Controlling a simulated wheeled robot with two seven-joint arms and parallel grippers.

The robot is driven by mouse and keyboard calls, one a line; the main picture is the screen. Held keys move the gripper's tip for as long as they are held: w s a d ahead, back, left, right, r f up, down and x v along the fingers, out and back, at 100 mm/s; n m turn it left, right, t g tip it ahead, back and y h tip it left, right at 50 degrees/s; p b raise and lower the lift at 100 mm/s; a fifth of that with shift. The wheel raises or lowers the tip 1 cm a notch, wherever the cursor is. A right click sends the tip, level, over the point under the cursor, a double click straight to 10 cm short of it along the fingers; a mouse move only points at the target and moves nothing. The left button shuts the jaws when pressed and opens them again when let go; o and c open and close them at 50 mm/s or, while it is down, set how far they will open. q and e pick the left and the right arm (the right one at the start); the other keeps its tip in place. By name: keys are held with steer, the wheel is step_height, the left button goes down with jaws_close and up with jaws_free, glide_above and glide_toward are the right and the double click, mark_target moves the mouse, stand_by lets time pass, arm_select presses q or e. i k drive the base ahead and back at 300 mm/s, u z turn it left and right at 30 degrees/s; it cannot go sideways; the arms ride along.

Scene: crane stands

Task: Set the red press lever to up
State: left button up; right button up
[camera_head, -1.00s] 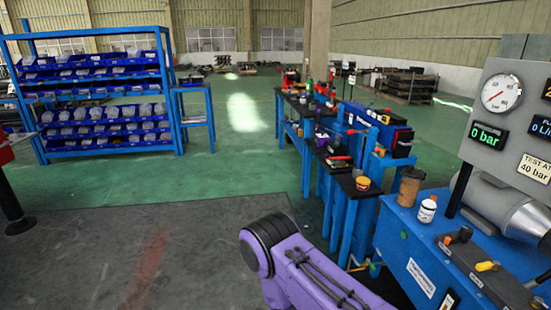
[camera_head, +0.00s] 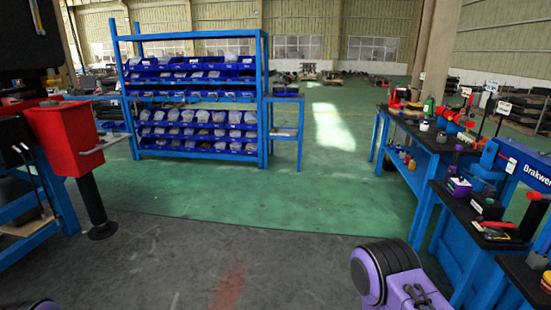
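A red box-shaped machine (camera_head: 66,138) stands on a black post at the left. A light grey lever (camera_head: 104,144) sticks out from its right side, close to level and tilted slightly up toward its outer end. Small red items (camera_head: 400,97) also show on the far right bench, too small to tell whether one is a press with a lever. Neither gripper is in view.
A blue rack (camera_head: 192,62) with several blue bins stands at the back left. Blue workbenches (camera_head: 423,207) with tools line the right side. A black post with a round foot (camera_head: 102,231) stands at the left. The grey and green floor between is clear.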

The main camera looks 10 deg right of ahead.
mark_target(480, 219)
steer(key=z, duration=0.3)
steer(key=i, duration=2.3)
steer(key=z, duration=1.05)
steer(key=i, duration=1.05)
steer(key=z, duration=1.75)
steer(key=i, duration=0.85)
steer(key=z, duration=0.65)
